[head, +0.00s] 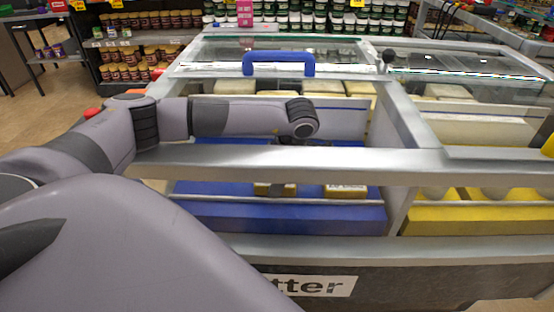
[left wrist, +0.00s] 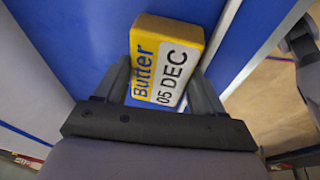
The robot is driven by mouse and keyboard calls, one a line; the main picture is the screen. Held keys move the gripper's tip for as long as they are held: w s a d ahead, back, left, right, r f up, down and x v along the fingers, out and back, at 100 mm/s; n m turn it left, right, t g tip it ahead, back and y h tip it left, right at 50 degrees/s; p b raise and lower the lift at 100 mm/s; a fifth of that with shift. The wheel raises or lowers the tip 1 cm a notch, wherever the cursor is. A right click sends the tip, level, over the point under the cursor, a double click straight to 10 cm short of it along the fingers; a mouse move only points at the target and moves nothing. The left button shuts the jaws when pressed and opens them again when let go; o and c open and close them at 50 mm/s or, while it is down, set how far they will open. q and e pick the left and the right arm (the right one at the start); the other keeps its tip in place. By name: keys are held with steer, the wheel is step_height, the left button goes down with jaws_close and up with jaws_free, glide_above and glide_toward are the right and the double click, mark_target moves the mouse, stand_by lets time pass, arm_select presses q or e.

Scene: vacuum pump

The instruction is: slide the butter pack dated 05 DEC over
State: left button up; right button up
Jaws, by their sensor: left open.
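A yellow butter pack with a white label reading "Butter 05 DEC" (left wrist: 165,62) lies on the blue surface in the left wrist view. My left gripper (left wrist: 162,82) is open, with one finger on each side of the pack's near part. I cannot tell whether the fingers touch it. In the head view my left gripper (head: 284,186) reaches down into the blue butter bay, partly hidden by the case's metal rail. A yellow pack (head: 262,189) shows beside it, and a second pack (head: 346,191) lies to the right. Their labels are not readable there. My right gripper is in neither view.
The metal rail (head: 330,160) crosses in front of my left wrist. A side wall divides the blue bay (head: 290,217) from a yellow bay (head: 490,222) on the right. A glass lid with a blue handle (head: 279,64) lies behind. Blue floor is clear between the packs.

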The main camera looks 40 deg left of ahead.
arm_select(q)
steer(key=shift+s+d+f, duration=0.3)
steer(key=shift+s+d, duration=0.1)
steer(key=shift+d, duration=0.05)
steer(key=shift+o, duration=0.5)
steer(key=v, duration=0.6)
steer(key=shift+w+a+r, duration=0.2)
steer(key=shift+r, duration=0.05)
steer(key=shift+w+r, duration=0.25)
steer(key=shift+r, duration=0.45)
steer(key=shift+a, duration=0.1)
